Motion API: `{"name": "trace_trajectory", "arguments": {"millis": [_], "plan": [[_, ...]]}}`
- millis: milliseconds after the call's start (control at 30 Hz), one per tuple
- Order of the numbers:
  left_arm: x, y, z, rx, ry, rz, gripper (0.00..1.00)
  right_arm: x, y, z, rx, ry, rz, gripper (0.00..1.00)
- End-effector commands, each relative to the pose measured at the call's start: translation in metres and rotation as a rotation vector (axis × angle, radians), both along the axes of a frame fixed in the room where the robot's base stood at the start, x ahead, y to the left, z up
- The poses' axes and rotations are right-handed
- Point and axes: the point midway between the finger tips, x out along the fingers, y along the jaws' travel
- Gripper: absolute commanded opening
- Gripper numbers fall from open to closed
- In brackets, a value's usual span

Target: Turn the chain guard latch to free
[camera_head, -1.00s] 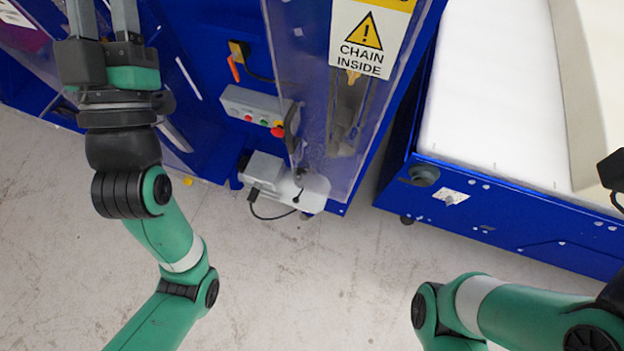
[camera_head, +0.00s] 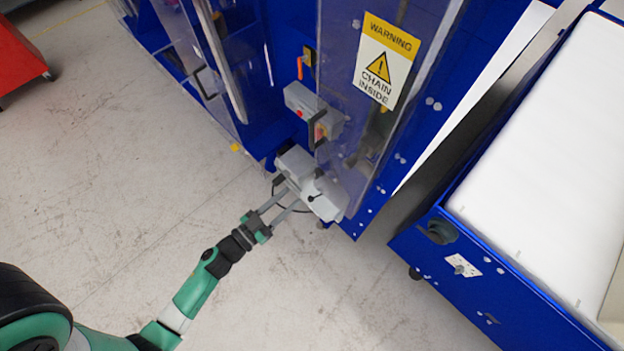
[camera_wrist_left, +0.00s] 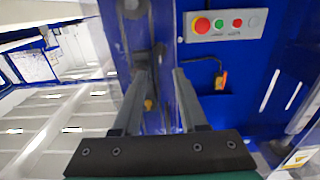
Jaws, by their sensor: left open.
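The chain guard (camera_head: 345,135) is a clear panel with a yellow and white warning sign on the blue machine. At its lower end is a grey latch-like housing with a pale plate (camera_head: 330,203) and a small dark knob; I cannot tell its turn position. My left gripper (camera_head: 289,194) is open, its two grey fingers reaching up to the near edge of this housing. In the left wrist view the fingers (camera_wrist_left: 155,85) are apart, with a dark upright part between and beyond them; contact is unclear. My right gripper is out of view.
A grey control box (camera_head: 312,108) with coloured buttons sits above the housing; it also shows in the left wrist view (camera_wrist_left: 225,24). A blue-framed bed with white foam (camera_head: 540,180) stands at right. Bare floor (camera_head: 130,170) lies at left and front.

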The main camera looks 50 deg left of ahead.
Motion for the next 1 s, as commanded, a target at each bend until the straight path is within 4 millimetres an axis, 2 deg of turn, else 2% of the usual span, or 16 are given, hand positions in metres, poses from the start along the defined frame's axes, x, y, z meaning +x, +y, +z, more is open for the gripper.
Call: {"name": "trace_trajectory", "arguments": {"millis": [33, 200, 333, 500, 733, 767, 967, 1000], "plan": [[0.013, 0.000, -0.001, 0.002, -0.004, -0.005, 0.42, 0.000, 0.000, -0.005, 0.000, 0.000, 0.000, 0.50], [0.052, 0.003, -0.001, 0.002, -0.005, -0.003, 0.42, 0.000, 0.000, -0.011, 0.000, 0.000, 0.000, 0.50], [0.074, 0.004, -0.001, 0.002, -0.004, -0.002, 0.42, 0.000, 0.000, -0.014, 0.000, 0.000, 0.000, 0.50], [0.087, 0.005, 0.000, 0.001, -0.002, 0.000, 0.42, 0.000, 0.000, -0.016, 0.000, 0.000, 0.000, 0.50], [0.088, 0.005, 0.001, 0.001, -0.001, 0.000, 0.42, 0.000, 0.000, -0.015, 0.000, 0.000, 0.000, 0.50], [0.088, 0.005, 0.001, 0.001, -0.001, 0.000, 0.38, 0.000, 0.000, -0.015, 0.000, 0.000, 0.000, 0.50], [0.088, 0.005, 0.000, 0.001, -0.001, 0.001, 0.02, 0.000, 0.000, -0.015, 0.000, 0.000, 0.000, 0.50], [0.088, 0.005, 0.000, 0.001, -0.001, 0.001, 0.00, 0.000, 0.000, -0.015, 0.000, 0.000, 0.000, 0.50]]}}
